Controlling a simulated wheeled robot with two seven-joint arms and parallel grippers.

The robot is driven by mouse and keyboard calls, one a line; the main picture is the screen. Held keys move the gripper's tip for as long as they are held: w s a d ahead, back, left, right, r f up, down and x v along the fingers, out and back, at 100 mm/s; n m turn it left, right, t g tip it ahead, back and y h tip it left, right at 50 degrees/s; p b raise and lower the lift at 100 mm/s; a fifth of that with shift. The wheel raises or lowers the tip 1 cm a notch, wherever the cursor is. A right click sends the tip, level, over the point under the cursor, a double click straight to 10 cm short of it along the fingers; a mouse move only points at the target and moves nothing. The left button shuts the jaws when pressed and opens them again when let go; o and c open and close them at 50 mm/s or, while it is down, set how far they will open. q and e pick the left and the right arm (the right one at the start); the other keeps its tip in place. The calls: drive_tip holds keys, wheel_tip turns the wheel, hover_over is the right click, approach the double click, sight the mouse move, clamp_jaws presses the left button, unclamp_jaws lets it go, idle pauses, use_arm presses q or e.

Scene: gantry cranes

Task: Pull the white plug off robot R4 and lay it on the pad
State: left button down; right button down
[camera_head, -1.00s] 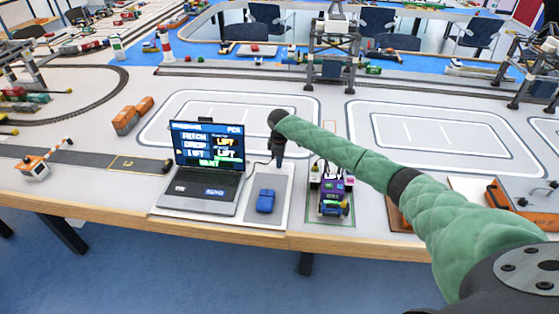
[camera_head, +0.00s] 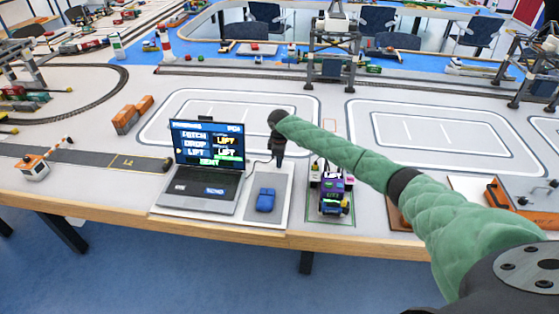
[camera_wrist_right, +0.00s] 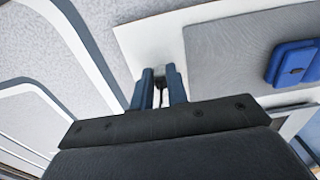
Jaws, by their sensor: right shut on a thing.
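My right gripper (camera_head: 279,163) points down over the far end of a grey pad (camera_head: 281,190), to the left of the purple robot (camera_head: 334,196), which I take to be R4. In the right wrist view its blue fingers (camera_wrist_right: 160,74) are shut on a small pale piece, apparently the white plug (camera_wrist_right: 159,80), mostly hidden between them. My left gripper is not in view.
An orange-edged tray (camera_head: 497,196) lies at the right. The table's front edge (camera_head: 240,236) is close.

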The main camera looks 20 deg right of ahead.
drive_tip(key=shift+f, duration=0.3)
drive_tip(key=c, duration=1.3)
unclamp_jaws()
